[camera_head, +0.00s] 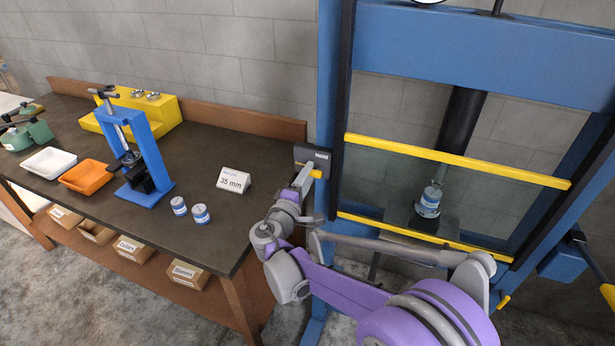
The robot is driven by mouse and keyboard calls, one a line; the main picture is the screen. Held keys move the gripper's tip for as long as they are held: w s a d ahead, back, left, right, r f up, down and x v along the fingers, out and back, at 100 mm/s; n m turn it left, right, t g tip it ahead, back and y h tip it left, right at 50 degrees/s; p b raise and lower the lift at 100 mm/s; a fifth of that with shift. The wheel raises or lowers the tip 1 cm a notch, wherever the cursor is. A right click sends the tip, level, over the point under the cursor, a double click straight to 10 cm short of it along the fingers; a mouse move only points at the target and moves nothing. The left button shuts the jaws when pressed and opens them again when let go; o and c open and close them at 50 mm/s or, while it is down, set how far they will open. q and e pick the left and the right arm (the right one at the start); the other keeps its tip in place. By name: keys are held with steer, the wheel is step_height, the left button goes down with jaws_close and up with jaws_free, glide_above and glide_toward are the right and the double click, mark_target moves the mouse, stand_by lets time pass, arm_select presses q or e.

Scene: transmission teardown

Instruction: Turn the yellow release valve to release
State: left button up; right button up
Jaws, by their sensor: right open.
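A yellow handle (317,174), which looks like the release valve, sits just below a dark labelled plate (313,157) on the left post of the blue press (335,110). The label is too small to read. My right gripper (308,183) is open right at the handle, and its fingers partly cover it. I cannot tell whether the fingers touch the handle. My left gripper is not in view.
The press has a clear guard with yellow rails (450,160) and a blue-grey cylinder part (429,202) inside. On the dark bench (215,150) are a small blue press (150,160), trays, two small cans (201,214) and a "35 mm" card (234,180). Another yellow lever (504,301) is low right.

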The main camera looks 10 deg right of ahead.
steer(key=b+v, duration=0.1)
steer(key=v, duration=0.9)
steer(key=shift+s+a, duration=0.25)
steer(key=shift+s, duration=0.05)
steer(key=s+d+f+m+g+y, duration=0.3)
steer(key=s+d+f+m+g, duration=0.35)
steer(key=s+d, duration=0.65)
steer(key=s+a+f+m+g+y, duration=0.1)
steer(key=s+a+f+m+y, duration=0.1)
steer(key=s, duration=0.5)
steer(key=s+a+f+m+g+y+p, duration=0.1)
steer(key=s+a+f+m+g+y, duration=0.1)
steer(key=s, duration=0.5)
steer(key=shift+f+m+y, duration=0.45)
steer(key=shift+f+y, duration=0.9)
steer(key=shift+y, duration=0.15)
